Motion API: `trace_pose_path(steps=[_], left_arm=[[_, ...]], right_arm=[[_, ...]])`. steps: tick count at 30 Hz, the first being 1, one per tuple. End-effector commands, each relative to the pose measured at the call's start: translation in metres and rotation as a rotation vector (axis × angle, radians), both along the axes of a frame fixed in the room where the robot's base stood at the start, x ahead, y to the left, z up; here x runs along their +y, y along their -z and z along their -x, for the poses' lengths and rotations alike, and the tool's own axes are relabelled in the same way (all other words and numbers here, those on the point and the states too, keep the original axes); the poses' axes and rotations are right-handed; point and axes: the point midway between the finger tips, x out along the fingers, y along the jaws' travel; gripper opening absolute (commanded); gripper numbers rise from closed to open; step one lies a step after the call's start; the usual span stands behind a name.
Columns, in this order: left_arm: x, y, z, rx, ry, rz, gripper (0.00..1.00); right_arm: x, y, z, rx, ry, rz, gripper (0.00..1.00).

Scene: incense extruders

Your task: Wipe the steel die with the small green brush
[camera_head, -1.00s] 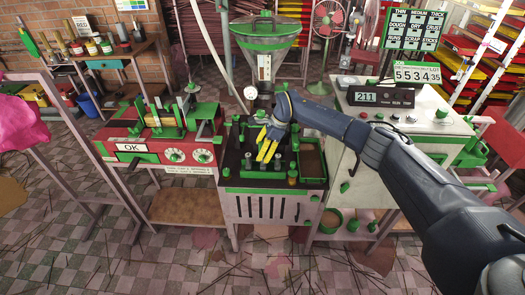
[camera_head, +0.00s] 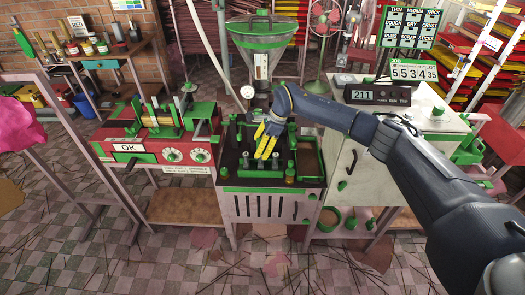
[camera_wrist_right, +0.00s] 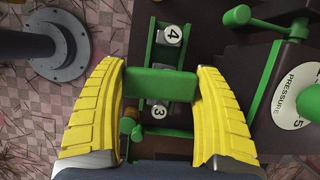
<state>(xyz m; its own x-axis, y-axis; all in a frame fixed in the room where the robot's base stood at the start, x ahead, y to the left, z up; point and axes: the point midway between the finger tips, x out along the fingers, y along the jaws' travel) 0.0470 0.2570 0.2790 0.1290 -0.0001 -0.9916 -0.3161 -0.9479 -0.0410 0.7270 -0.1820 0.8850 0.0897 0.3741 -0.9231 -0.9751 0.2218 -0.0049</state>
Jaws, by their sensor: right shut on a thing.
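My right gripper (camera_head: 266,150) is over the dark top of the middle bench, its yellow fingers pointing down. In the right wrist view the gripper (camera_wrist_right: 160,72) is shut on a green block (camera_wrist_right: 160,82), which spans the gap between the two fingertips. It looks like the handle of the small green brush; no bristles show. A green rack with white round labels 4 (camera_wrist_right: 172,35) and 3 (camera_wrist_right: 157,111) lies just beyond and beneath the block. I cannot make out the steel die for certain in either view. My left gripper is not in view.
Green-topped posts and a green front block (camera_head: 260,168) crowd the bench top. A funnel hopper (camera_head: 262,38) stands behind it. A red machine marked OK (camera_head: 130,148) is at left, a pale cabinet (camera_head: 360,150) at right. A green lever and PRESSURE dial (camera_wrist_right: 298,95) are near the right finger.

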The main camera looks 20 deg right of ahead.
Motion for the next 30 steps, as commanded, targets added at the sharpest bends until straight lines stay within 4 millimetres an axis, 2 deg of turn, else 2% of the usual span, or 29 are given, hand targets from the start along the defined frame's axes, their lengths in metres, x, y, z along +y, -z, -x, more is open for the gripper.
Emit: trace_pose_path(steps=[18, 30], left_arm=[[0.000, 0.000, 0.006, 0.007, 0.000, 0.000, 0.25], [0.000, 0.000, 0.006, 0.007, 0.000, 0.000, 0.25]], right_arm=[[-0.001, -0.050, 0.002, 0.005, 0.000, 0.001, 0.37], [-0.001, -0.053, 0.002, 0.006, 0.000, 0.001, 0.37]])
